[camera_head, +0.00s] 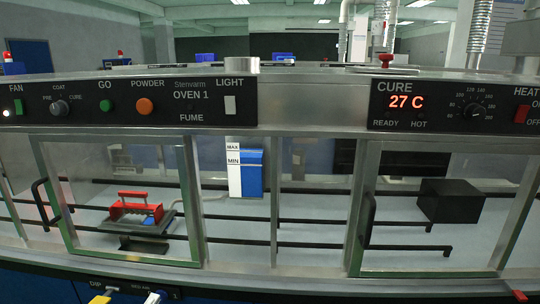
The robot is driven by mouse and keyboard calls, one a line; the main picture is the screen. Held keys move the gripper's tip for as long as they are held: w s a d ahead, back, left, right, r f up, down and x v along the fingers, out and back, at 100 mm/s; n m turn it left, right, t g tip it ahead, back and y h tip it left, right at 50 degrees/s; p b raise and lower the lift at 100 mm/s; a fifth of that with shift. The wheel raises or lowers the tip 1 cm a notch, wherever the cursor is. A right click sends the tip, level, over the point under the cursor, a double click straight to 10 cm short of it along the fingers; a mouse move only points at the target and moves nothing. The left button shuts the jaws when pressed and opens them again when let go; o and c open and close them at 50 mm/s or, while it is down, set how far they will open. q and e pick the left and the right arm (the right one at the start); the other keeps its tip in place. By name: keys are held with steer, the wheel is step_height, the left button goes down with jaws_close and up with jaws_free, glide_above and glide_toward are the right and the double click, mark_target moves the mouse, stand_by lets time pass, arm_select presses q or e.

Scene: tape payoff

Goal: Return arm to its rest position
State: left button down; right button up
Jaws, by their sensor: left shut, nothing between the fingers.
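I can make out neither of my grippers in the head view, and no arm link shows clearly. The oven front marked OVEN 1 (190,95) fills the middle of the view. Behind its left glass door, a red handled piece (130,207) sits on a dark grey plate, with a small blue part at its front. Behind the right glass door stands a black block (450,201).
The left door has a black handle (46,203) and the right door has another (367,222). A blue and white level gauge (246,174) hangs between them. A yellow-ended item (100,298) and a white-and-blue one (153,297) show at the bottom edge. The CURE display (406,102) reads 27 C.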

arm_select(q)
steer(key=s+d+f+n+g+h, duration=0.1)
steer(key=s+d+f+n, duration=0.3)
steer(key=s+f+n, duration=0.4)
steer(key=s+d+f+n+g+h, duration=0.1)
steer(key=s+d+f+n+g, duration=0.3)
steer(key=s+f+n, duration=0.4)
steer(key=s+d+f, duration=0.1)
steer(key=s+f, duration=0.4)
steer(key=f, duration=0.1)
steer(key=shift+d+n+g, duration=0.25)
steer(key=shift+n+g, duration=0.05)
steer(key=shift+n, duration=0.1)
